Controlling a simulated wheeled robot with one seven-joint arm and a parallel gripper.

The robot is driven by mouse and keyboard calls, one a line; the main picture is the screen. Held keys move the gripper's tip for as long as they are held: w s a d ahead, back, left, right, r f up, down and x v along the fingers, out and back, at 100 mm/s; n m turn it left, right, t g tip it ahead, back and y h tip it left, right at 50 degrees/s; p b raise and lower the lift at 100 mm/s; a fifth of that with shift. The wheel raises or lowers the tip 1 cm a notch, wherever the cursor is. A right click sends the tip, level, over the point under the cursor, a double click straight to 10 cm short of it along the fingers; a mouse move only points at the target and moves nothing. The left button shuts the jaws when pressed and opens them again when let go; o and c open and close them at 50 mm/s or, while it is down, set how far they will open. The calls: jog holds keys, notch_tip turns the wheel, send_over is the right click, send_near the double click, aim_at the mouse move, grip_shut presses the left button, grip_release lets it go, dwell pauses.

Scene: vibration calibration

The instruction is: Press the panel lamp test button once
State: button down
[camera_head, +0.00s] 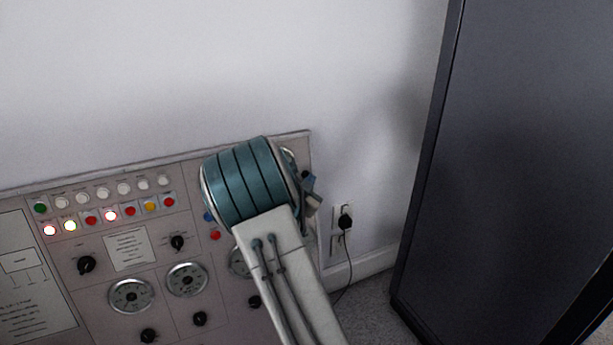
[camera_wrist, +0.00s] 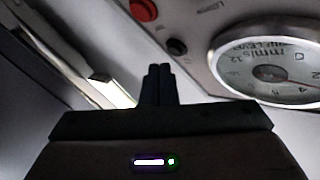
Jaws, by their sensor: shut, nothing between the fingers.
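The control panel (camera_head: 110,275) stands against the wall at the lower left of the head view. Its top rows hold a green round piece (camera_head: 40,208), several white ones, and red, yellow and lit lamps (camera_head: 111,215). A blue button (camera_head: 208,216) and a red button (camera_head: 215,234) show just left of my arm. Labels are too small to tell which is the lamp test button. In the wrist view, my gripper (camera_wrist: 158,70) is shut and empty, its tips below a small black button or knob (camera_wrist: 177,47) and a red button (camera_wrist: 143,8). Contact cannot be seen.
A large round gauge (camera_wrist: 272,68) fills the right of the wrist view. My arm hides the panel's right part in the head view. A wall socket with a black plug (camera_head: 345,221) is right of the panel. A tall dark cabinet (camera_head: 500,150) stands further right.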

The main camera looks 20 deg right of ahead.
jog(key=shift+w, duration=0.1)
jog(key=shift+w, duration=0.3)
jog(key=shift+w+f+b, duration=0.15)
jog(key=shift+w+b, duration=0.2)
jog(key=shift+w, duration=0.05)
dwell(0.5)
dwell(0.4)
jog(key=shift+s, duration=0.8)
jog(key=shift+s, duration=0.1)
jog(key=s, duration=0.2)
jog(key=s+r+b, duration=0.1)
jog(key=s, duration=0.1)
jog(key=shift+s+r, duration=0.15)
jog(key=shift+s, duration=0.2)
dwell(0.3)
